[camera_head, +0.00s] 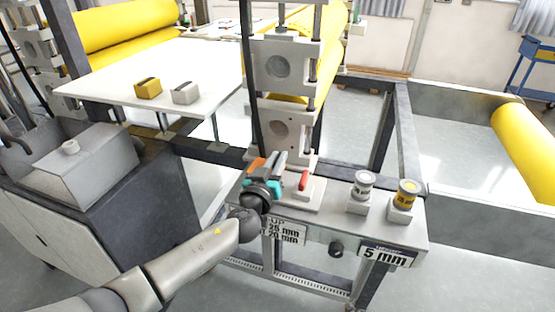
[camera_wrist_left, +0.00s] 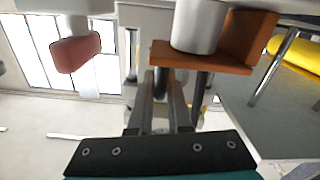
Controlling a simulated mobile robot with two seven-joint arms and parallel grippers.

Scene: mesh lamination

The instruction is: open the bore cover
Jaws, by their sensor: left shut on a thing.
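My left gripper (camera_head: 268,172) is at the left end of the grey bench top, in front of the white roller stand. An orange part (camera_head: 256,165), which looks like the bore cover, is right beside its fingers. In the left wrist view the orange-brown cover (camera_wrist_left: 180,53) has a flat plate and an upright side, with a light grey cylinder in front of it. The fingers (camera_wrist_left: 162,85) are close together with their tips at the plate's edge, shut on a part of it. The exact grip point is mostly hidden. My right gripper is out of view.
A red handle (camera_head: 304,181) stands just right of the gripper; it also shows in the left wrist view (camera_wrist_left: 76,51). A grey-labelled can (camera_head: 362,186) and a yellow-labelled can (camera_head: 406,194) stand farther right. Yellow and grey blocks lie on the white table (camera_head: 205,70).

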